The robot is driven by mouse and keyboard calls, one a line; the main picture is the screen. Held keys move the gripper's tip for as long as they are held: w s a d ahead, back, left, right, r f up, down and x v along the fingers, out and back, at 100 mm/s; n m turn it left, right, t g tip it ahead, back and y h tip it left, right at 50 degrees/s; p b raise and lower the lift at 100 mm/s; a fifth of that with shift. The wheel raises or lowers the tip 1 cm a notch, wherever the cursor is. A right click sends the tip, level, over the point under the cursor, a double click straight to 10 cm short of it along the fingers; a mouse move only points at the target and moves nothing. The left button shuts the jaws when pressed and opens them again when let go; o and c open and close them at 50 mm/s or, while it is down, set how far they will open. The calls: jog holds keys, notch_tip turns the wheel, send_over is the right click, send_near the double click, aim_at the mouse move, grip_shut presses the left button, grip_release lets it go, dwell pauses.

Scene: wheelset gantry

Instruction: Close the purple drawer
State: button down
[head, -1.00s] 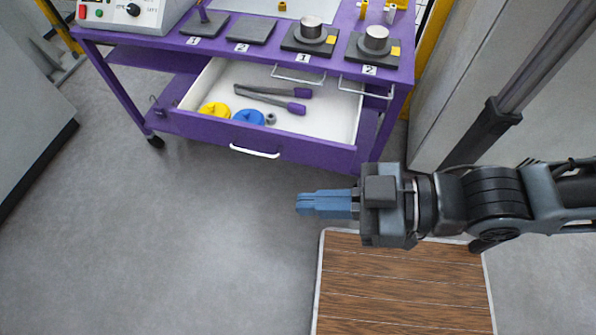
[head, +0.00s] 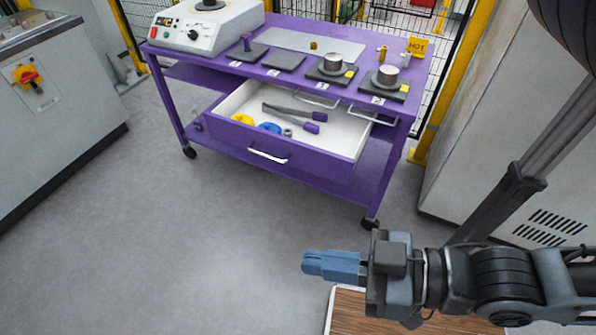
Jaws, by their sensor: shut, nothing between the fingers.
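The purple drawer (head: 285,146) is pulled out from the front of the purple cart (head: 195,72). It has a white inside and a white bar handle (head: 268,156) on its front. In it lie tongs with purple grips (head: 295,112), a yellow item (head: 242,119), a blue item (head: 270,127) and a small grey ring (head: 287,132). My gripper (head: 306,263) has blue fingers, is shut and empty, and points left. In the picture it is below the drawer, apart from it.
On the cart top are a white control unit (head: 207,27), dark pads and two metal weights (head: 333,62). A wooden board (head: 350,310) lies under my arm. Grey cabinets stand left (head: 60,90) and right (head: 490,120). The grey floor (head: 190,240) before the drawer is clear.

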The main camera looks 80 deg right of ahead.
jog(key=w+f+m+h, duration=0.1)
jog(key=m, duration=0.1)
jog(key=n+g+h+b, duration=1.6)
jog(key=n+g+b, duration=0.35)
jog(key=b, duration=0.35)
send_near(302, 158)
jog(key=shift+m, duration=0.25)
jog(key=x, duration=0.7)
jog(key=shift+f+p, duration=0.1)
jog(key=shift+p, duration=0.3)
